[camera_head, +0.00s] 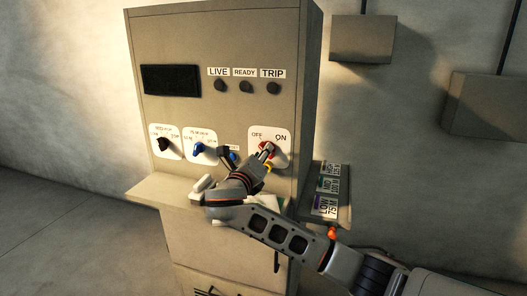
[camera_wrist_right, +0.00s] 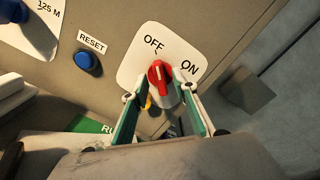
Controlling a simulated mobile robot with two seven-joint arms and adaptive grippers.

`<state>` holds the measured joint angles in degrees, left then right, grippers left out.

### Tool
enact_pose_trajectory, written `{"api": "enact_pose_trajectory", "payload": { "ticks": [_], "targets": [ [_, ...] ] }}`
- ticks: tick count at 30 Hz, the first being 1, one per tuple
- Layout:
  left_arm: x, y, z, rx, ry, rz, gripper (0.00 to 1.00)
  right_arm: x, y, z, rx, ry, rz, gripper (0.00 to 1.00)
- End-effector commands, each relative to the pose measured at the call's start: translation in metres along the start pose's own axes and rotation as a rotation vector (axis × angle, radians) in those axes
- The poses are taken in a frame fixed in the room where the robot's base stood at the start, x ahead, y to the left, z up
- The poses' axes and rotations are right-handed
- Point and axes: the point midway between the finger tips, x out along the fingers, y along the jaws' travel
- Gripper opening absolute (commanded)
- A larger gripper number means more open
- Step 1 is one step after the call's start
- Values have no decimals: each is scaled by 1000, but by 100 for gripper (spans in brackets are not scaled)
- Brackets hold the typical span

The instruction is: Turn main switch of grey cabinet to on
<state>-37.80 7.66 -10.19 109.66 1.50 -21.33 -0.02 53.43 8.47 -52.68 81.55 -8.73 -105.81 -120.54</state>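The grey cabinet (camera_head: 225,40) stands upright against the wall. Its main switch is a red knob on a white OFF/ON plate (camera_wrist_right: 130,68). In the right wrist view the red knob (camera_wrist_right: 160,76) has its pointer up toward OFF, with ON to the right. In the head view the knob (camera_head: 266,147) is partly hidden by my gripper. My right gripper (camera_wrist_right: 158,90) is open, its two fingers on either side of the knob, with visible gaps between fingertips and knob. It also shows in the head view (camera_head: 265,156). My left gripper is in neither view.
A blue RESET button (camera_wrist_right: 88,63) is left of the switch plate. A blue knob (camera_head: 198,149) and a black knob (camera_head: 164,144) are farther left. A ledge (camera_head: 160,191) juts out below. Labelled cards (camera_head: 327,205) sit in a rack at the cabinet's right side.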

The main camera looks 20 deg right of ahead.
Motion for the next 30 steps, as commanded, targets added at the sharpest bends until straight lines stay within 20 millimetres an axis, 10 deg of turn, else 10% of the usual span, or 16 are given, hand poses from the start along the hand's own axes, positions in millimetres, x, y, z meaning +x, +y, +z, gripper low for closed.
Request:
{"api": "enact_pose_trajectory", "payload": {
  "ticks": [14, 18, 30],
  "targets": [
    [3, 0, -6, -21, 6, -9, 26, 18, 0, 0, 0, 0, 1, 28],
    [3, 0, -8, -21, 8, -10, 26, 18, 0, 0, 0, 0, 1, 0],
    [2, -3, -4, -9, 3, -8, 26, 17, 0, 0, 37, 0, 1, 0]
  ]
}}
